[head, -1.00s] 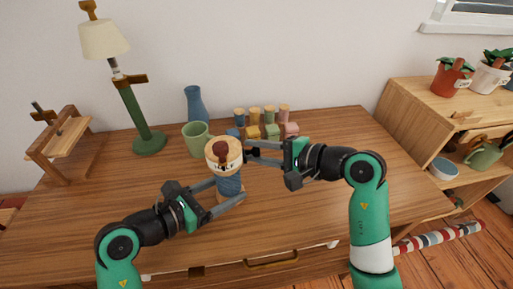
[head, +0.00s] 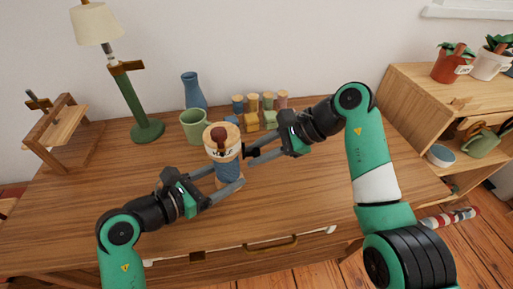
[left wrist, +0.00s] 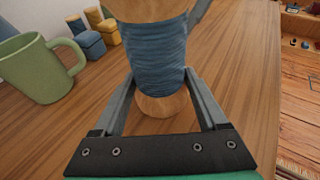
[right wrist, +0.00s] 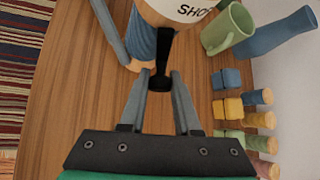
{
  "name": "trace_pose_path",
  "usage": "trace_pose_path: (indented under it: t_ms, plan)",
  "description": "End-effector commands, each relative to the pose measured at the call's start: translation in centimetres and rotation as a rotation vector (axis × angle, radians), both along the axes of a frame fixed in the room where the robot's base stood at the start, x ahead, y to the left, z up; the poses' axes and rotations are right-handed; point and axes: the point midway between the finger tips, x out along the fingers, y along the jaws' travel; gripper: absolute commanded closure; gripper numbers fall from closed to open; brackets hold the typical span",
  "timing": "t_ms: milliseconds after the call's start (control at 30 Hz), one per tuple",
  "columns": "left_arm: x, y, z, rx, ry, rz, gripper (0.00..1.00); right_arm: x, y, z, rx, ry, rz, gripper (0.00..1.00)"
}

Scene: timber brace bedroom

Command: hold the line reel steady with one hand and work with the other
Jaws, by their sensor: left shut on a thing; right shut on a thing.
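The line reel (head: 228,168) stands upright on the wooden table, with a wooden top, a dark red knob and blue line wound round its middle. My left gripper (head: 226,188) is shut on the reel from the front left; its fingers lie on either side of the blue winding (left wrist: 153,58) in the left wrist view. A black crank handle (right wrist: 163,58) sticks out from the reel's side in the right wrist view. My right gripper (right wrist: 160,82) is shut on this handle's end, at the right of the reel. A label on the reel's top band is partly cut off.
A green mug (head: 195,127) stands close behind the reel, with a blue vase (head: 193,91) behind it. Several small coloured blocks and pegs (head: 252,120) stand at the back. A lamp (head: 140,105) is at the back left. The table's right side (head: 350,165) is clear.

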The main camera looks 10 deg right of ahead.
Motion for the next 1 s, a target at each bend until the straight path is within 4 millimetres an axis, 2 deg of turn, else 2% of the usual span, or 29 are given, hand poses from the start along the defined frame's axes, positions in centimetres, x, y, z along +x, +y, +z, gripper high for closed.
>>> trace_pose_path:
  t_ms: [33,633,667,800,1000]
  plan:
    - [-0.04,0.06,-0.47,0.005,0.008,0.0,0.56,-0.05,-0.07,-0.06,-0.001,0.017,-0.002,1.0]
    - [-0.01,0.09,-0.48,0.006,0.01,0.001,0.56,-0.32,-0.05,-0.14,0.0,0.059,-0.001,1.0]
    - [-0.01,0.1,-0.49,0.006,0.01,0.001,0.56,-0.33,-0.06,-0.13,0.0,0.059,-0.001,0.66]
    - [-0.01,0.1,-0.5,0.006,0.009,0.002,0.56,-0.32,-0.05,-0.13,0.0,0.059,-0.001,0.4]
    - [-0.02,0.08,-0.5,0.006,0.01,0.001,0.56,-0.32,-0.03,-0.13,0.0,0.059,-0.001,0.39]
